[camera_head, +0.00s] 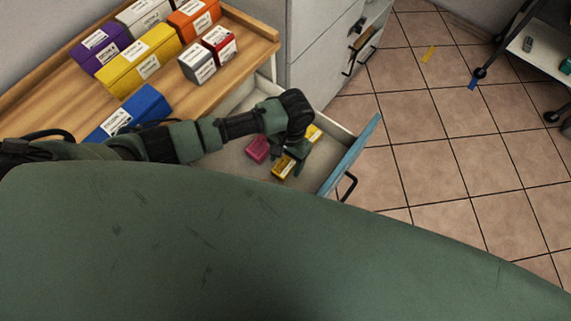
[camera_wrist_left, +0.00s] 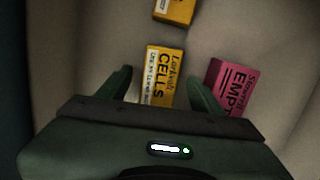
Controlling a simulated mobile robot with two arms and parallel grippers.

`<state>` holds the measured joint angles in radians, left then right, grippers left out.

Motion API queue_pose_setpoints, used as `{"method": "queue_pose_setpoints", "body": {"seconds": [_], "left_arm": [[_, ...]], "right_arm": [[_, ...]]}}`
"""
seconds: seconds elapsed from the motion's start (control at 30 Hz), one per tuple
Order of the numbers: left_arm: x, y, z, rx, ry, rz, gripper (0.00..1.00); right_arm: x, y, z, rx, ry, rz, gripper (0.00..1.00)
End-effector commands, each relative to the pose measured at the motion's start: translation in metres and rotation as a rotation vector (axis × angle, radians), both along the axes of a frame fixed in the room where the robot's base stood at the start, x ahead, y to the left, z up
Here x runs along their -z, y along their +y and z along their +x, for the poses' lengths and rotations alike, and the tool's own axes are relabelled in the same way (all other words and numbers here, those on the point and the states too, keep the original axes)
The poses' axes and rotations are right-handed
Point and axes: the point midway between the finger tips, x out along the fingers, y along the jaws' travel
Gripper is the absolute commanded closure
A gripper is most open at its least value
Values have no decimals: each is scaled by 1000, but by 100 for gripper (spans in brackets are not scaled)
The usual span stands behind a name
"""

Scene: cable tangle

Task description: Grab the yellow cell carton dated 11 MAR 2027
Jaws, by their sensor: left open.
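My left gripper (camera_head: 296,154) is open and reaches down into the open drawer. In the left wrist view its fingers (camera_wrist_left: 161,88) stand on either side of a yellow cell carton (camera_wrist_left: 163,72) marked CELLS, with no clear grip on it. This seems to be the yellow carton (camera_head: 314,133) partly hidden behind the gripper in the head view. A second yellow carton (camera_head: 283,166) lies nearer in the drawer and shows at the top of the wrist view (camera_wrist_left: 175,10). The dates are too small to read. My right gripper is not in view.
A pink carton (camera_head: 257,148) marked EMPTY lies close to the fingers in the wrist view (camera_wrist_left: 234,88). The blue-fronted drawer (camera_head: 352,157) stands open. Several larger coloured boxes, including a yellow one (camera_head: 130,66), stand on the wooden top (camera_head: 165,88). Tiled floor lies right.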

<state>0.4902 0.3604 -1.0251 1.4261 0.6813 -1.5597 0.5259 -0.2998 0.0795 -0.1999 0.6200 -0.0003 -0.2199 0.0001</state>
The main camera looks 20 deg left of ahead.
Motion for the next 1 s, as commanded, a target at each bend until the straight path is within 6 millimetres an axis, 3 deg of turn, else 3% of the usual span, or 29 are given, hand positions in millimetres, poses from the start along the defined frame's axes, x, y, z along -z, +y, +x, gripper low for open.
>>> {"method": "queue_pose_setpoints", "body": {"seconds": [0.9,0.93,1.0], "left_arm": [[4,0,0,0,0,1,34],[4,0,0,0,0,0,36],[4,0,0,0,0,0,56]], "right_arm": [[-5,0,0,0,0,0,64],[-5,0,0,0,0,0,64],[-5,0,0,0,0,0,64]]}}
